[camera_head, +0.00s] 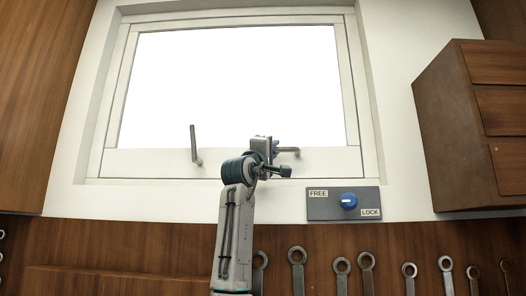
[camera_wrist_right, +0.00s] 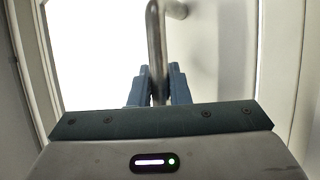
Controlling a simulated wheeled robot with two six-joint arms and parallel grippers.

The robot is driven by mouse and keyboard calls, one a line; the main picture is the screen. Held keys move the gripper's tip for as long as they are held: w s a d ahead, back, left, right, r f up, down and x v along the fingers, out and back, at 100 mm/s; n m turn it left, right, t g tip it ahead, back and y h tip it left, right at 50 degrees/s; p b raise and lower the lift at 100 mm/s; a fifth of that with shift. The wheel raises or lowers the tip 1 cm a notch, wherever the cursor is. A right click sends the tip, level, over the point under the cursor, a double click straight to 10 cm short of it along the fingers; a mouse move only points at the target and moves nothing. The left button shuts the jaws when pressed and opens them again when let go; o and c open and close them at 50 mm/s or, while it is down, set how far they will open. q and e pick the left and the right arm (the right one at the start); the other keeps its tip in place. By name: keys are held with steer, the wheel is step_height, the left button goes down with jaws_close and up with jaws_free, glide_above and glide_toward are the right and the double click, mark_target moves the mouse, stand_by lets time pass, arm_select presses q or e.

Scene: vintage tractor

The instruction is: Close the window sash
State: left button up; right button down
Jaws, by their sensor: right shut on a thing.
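The window sash (camera_head: 230,162) is a white frame around a bright pane, set in a white surround; I cannot tell from here how far it stands open. A grey upright handle (camera_head: 193,145) sits on its lower rail left of centre. A second grey handle (camera_head: 289,150) is on the right part of the rail, partly hidden by my right gripper (camera_head: 272,148). In the right wrist view, the blue fingers of my right gripper (camera_wrist_right: 158,88) are shut on this handle's bar (camera_wrist_right: 154,40). My left gripper is not in view.
A grey panel (camera_head: 322,205) with a blue knob (camera_head: 348,201) and FREE and LOCK labels is below the window at right. A brown drawer cabinet (camera_head: 445,125) juts out at right. Several wrenches (camera_head: 298,265) hang along the wooden wall below.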

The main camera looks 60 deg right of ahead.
steer(key=c, duration=1.7)
jaws_free()
steer(key=o, duration=0.3)
steer(key=shift+s+a, duration=0.1)
steer(key=shift+s, duration=0.3)
steer(key=shift+o, duration=0.2)
steer(key=shift+w, duration=0.2)
steer(key=shift+w+f, duration=0.1)
steer(key=shift+w, duration=0.2)
steer(key=shift+w+f, duration=0.15)
steer(key=shift+f, duration=0.05)
arm_select(q)
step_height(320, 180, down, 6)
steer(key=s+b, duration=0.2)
steer(key=b, duration=0.4)
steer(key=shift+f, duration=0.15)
arm_select(e)
steer(key=v, duration=1)
steer(key=shift+s+a, duration=0.2)
steer(key=shift+s, duration=0.25)
steer(key=shift+w, duration=0.15)
